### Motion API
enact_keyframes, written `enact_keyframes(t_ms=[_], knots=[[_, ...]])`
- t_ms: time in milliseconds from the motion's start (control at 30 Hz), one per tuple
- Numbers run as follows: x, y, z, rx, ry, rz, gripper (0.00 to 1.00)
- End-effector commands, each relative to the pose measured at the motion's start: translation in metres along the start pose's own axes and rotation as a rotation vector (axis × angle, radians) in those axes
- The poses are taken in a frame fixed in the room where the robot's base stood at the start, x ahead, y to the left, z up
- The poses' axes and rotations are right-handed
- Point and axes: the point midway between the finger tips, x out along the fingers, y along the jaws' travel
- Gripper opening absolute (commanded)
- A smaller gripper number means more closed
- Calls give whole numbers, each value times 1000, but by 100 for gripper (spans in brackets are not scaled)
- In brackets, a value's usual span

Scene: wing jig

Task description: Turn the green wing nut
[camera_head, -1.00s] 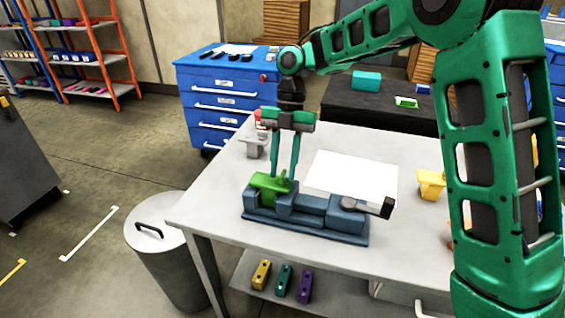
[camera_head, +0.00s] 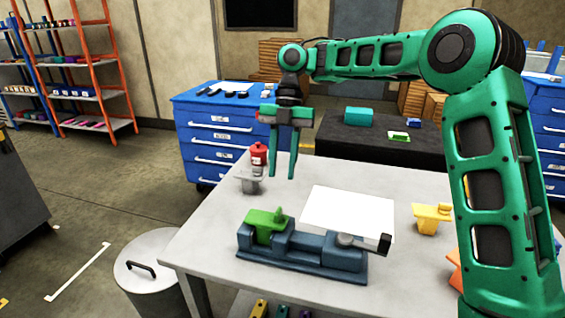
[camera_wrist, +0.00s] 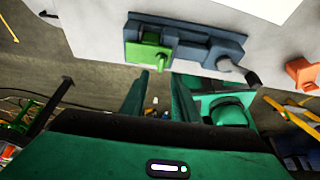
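The green wing nut (camera_head: 278,214) stands up from a green block (camera_head: 262,228) at the left end of the blue jig (camera_head: 305,258) on the table. My gripper (camera_head: 283,177) hangs above and behind it, fingers pointing down, clear of the nut. The two fingers are apart with nothing between them. In the wrist view the green block (camera_wrist: 145,53) and jig (camera_wrist: 210,42) lie beyond the fingertips (camera_wrist: 160,74). A grey clamp with a dark handle (camera_head: 384,243) sits at the jig's right end.
A white sheet (camera_head: 348,215) lies behind the jig. A red bottle (camera_head: 258,155) and a grey fixture (camera_head: 248,184) stand at the back left. A yellow fixture (camera_head: 430,218) is at the right. A bin (camera_head: 150,270) stands left of the table (camera_head: 205,250).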

Motion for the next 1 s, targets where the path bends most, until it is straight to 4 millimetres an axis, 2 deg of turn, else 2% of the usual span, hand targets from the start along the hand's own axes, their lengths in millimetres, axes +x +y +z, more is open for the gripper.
enact_keyframes(t_ms=[200, 667, 767, 833, 1000], knots=[[-9, -1, 0, 1, -1, 2, 28], [-10, -6, -2, 46, -4, -1, 28], [-9, -20, -6, 187, -12, -4, 28], [-9, -36, -10, 343, -22, -3, 28], [-4, -88, -18, 812, -54, 23, 28]])
